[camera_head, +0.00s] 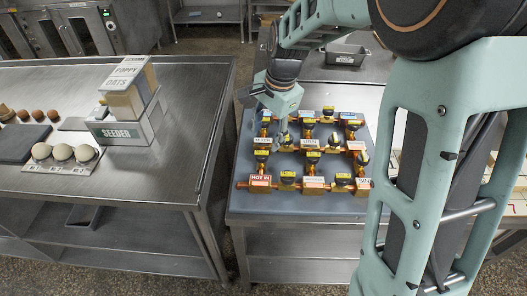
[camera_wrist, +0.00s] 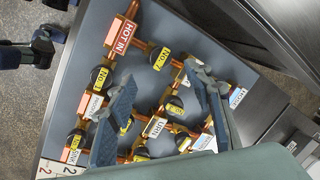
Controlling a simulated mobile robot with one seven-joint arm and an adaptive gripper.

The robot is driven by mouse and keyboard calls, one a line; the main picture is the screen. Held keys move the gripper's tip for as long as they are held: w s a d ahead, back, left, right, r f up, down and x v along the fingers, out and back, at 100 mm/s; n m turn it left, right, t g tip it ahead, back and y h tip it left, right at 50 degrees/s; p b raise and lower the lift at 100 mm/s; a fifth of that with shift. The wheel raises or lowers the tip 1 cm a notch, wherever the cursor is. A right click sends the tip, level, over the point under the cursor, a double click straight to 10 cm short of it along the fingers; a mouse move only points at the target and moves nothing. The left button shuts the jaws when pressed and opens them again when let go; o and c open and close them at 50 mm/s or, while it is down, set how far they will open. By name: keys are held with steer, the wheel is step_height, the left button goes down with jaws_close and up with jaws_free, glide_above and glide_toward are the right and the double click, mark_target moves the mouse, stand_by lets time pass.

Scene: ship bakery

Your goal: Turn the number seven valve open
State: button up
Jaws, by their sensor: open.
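The number seven valve (camera_wrist: 160,57) is a dark round knob with a yellow "No.7" label on brass pipe, just right of the "HOT IN" block (camera_wrist: 118,36) in the wrist view. In the head view the valve (camera_head: 262,157) appears just behind the HOT IN block (camera_head: 260,181); its label is too small to read there. My gripper (camera_wrist: 160,78) is open and empty, its two fingers spread over the pipe grid. It also shows in the head view (camera_head: 277,132), above the back left of the grid. The valve is apart from both fingers. Its open or closed setting cannot be told.
The number one valve (camera_wrist: 100,77) stands close on HOT IN's other side. Several similar valves and labelled blocks crowd the grey board (camera_head: 240,207). A dark bin (camera_head: 345,55) stands behind.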

mark_target(263, 153)
steer(key=x, duration=0.9)
steer(key=shift+c, duration=0.2)
steer(key=c, duration=1.1)
